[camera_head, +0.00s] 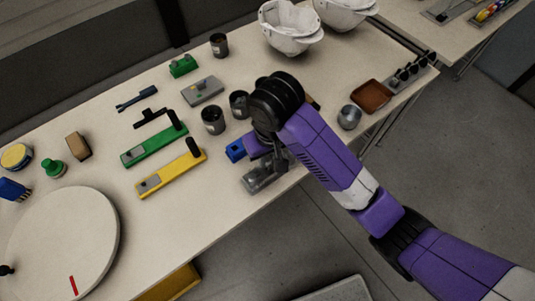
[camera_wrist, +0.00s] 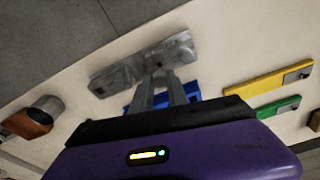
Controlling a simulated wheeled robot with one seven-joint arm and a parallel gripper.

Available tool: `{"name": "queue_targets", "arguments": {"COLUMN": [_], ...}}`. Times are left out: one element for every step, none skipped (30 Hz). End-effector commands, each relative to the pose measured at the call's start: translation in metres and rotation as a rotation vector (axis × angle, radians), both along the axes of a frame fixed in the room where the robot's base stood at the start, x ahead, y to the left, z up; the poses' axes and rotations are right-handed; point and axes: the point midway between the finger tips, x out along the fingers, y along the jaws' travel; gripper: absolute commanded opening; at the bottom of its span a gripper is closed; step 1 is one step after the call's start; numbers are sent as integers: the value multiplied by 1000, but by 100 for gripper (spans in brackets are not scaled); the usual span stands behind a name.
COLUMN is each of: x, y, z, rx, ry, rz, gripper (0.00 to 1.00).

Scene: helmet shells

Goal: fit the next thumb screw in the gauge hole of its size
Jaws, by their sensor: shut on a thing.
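A grey metal gauge block (camera_head: 262,181) lies near the table's front edge, below my gripper. In the wrist view the gauge (camera_wrist: 112,80) runs across, with its middle behind my fingertips. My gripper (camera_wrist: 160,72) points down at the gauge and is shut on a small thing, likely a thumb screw. That piece is hidden or too small to make out between the fingertips. I cannot tell whether it touches the gauge or sits in a hole. A blue block (camera_head: 236,150) stands just beyond the gauge, and it shows behind my fingers in the wrist view (camera_wrist: 190,91).
A yellow bar (camera_head: 172,176) and a green bar (camera_head: 152,148) lie to the left. Dark cups (camera_head: 213,120) stand behind my gripper. A metal cup (camera_head: 349,117) and a brown tray (camera_head: 371,97) are to the right. A white round plate (camera_head: 62,240) fills the near left.

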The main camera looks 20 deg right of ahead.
Motion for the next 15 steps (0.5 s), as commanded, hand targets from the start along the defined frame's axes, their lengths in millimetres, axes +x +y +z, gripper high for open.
{"name": "queue_targets", "arguments": {"x": [0, 0, 0, 0, 0, 0, 0, 0, 0, 0, 0, 0, 0, 0, 0], "y": [0, 0, 0, 0, 0, 0, 0, 0, 0, 0, 0, 0, 0, 0, 0], "z": [0, -1, -1, -1, -2, -2, -3, -4, -4, -5, -5, -6, -7, -7, -8], "rx": [0, 0, 0, 0, 0, 0, 0, 1, 1, 1, 1, 1, 1, 1, 1], "ry": [0, 0, 0, 0, 1, 1, 1, 1, 1, 1, 1, 1, 1, 1, 1], "rz": [0, 0, 0, 0, 0, 0, 0, 0, 0, 0, 0, -1, -1, -1, -1], "gripper": [0, 0, 0, 0, 0, 0, 0, 0, 0, 0, 0, 0, 0, 0, 0]}}
